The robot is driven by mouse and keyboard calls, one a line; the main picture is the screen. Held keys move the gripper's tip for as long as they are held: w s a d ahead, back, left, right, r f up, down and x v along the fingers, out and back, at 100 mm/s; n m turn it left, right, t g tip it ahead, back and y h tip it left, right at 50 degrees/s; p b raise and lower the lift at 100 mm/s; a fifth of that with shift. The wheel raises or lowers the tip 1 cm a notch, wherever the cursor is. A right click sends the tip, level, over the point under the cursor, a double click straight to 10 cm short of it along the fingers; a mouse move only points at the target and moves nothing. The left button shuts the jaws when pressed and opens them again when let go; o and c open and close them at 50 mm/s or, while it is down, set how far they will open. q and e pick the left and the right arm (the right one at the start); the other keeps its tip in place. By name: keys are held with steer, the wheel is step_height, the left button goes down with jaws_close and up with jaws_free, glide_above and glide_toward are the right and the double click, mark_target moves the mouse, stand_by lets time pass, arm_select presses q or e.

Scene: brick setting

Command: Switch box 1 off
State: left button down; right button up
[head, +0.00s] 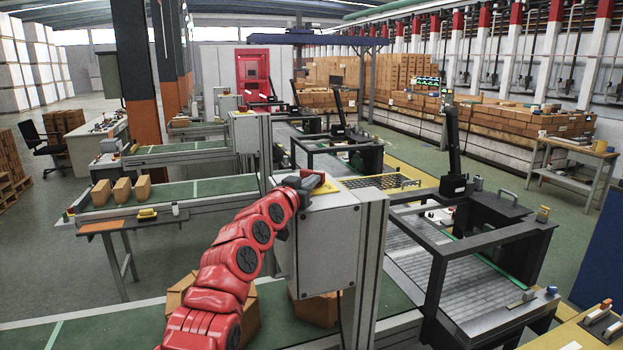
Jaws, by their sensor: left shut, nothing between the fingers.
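A light grey box (325,250) stands on a post in the middle of the head view, its front facing me. A yellow patch (328,188) shows on its top. No number can be read on it, so I cannot tell for sure that it is box 1. My left arm is red and reaches up from the bottom. Its dark left gripper (306,184) is shut and empty at the top left edge of the box, beside the yellow patch. I cannot tell whether it touches the box. Any switch is too small or hidden to make out. My right gripper is out of view.
A similar grey box (250,133) stands farther back. A green conveyor (190,192) with several small cartons lies to the left. Brown cartons (316,309) sit below the near box. A dark-framed roller machine (455,280) stands close on the right.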

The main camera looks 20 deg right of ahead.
arm_select(q)
steer(key=shift+f, duration=0.1)
stand_by(0.3)
steer(key=shift+d+b, duration=0.1)
steer(key=shift+b, duration=0.25)
steer(key=shift+n+t+y, duration=0.3)
